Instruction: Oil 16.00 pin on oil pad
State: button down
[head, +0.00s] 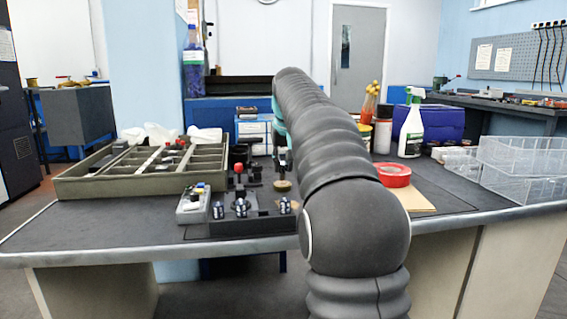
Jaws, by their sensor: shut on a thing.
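My arm crosses the middle of the head view and hides much of the bench behind it. My gripper (282,163) shows only as a dark part at the arm's left edge, below the teal wrist. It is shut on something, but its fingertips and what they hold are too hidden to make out. A small round brown pad (282,186), perhaps the oil pad, lies just below it on a dark fixture. I cannot tell whether anything touches the pad. I cannot make out the 16.00 pin or any size marking.
A divided tray (72,188) stands at the left. A grey box with buttons (193,205) and a black block with dials (225,226) sit near the front edge. Red tape (393,175), a spray bottle (411,130) and clear bins (520,168) are at the right. The front left is bare.

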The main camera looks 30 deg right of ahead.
aim_at(283, 165)
jog(key=shift+f, duration=0.4)
dwell(0.8)
notch_tip(283, 165, up, 7)
jog(key=p, duration=0.7)
jog(key=shift+r, duration=0.1)
dwell(0.9)
